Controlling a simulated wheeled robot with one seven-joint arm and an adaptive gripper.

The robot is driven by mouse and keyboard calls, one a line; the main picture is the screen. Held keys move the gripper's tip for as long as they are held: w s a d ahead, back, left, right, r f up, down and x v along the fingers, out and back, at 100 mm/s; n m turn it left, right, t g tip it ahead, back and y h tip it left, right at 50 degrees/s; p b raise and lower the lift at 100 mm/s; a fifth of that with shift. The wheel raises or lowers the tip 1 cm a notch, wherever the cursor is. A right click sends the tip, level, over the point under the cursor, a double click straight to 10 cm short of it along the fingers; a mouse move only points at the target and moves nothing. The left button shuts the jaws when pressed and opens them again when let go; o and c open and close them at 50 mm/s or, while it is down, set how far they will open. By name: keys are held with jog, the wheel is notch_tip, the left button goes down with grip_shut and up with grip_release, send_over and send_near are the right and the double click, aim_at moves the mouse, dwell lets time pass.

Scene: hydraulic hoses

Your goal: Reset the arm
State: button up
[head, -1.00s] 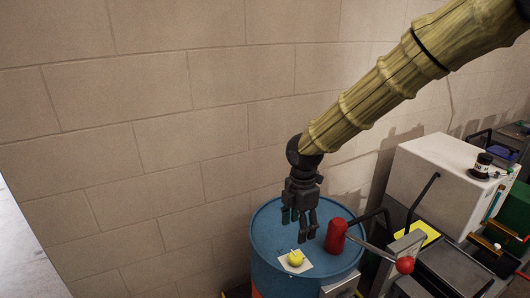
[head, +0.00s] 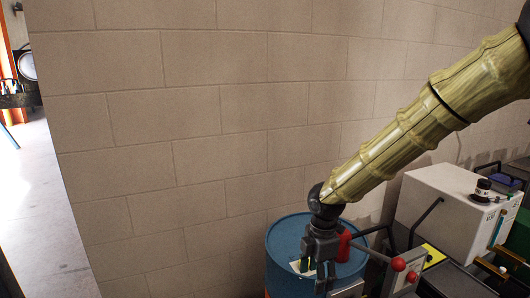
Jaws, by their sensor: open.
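My arm in its yellowish ribbed sleeve reaches down from the upper right of the head view. My gripper (head: 319,284) points downward at its end, open, in front of the blue drum (head: 285,240). Its fingers run to near the bottom edge of the picture. A pale card (head: 296,267) on the drum top shows beside the fingers, with a bit of yellow by them, mostly hidden. I see nothing clearly held, but the space between the fingers is hard to make out.
A red cylinder (head: 344,246) stands behind my gripper, partly covered. Red-knobbed levers (head: 398,264) are just to the right. A white box machine (head: 447,209) with a dark jar (head: 482,190) on top stands further right. A block wall is behind; open floor (head: 45,200) shows at left.

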jog(key=s+f+m+g+y+b, duration=0.1)
jog(key=s+f+m+b, duration=0.35)
jog(key=f, duration=1.05)
jog(key=s+f+m+y+b, duration=0.1)
jog(key=s+f+m, duration=0.6)
jog(key=f, duration=0.8)
jog(key=s+d+f+m+h+b, duration=0.1)
jog(key=s+d+f+m+b, duration=0.2)
jog(key=s+f, duration=0.6)
jog(key=s+d+f+m+t+h+b, duration=0.1)
jog(key=s+d+f+m+b, duration=0.1)
jog(key=s+d+f+m, duration=0.4)
jog(key=s+f+m, duration=0.2)
jog(key=s+f, duration=0.2)
jog(key=s, duration=0.2)
jog(key=shift+s+b, duration=0.4)
jog(key=shift+d, duration=0.1)
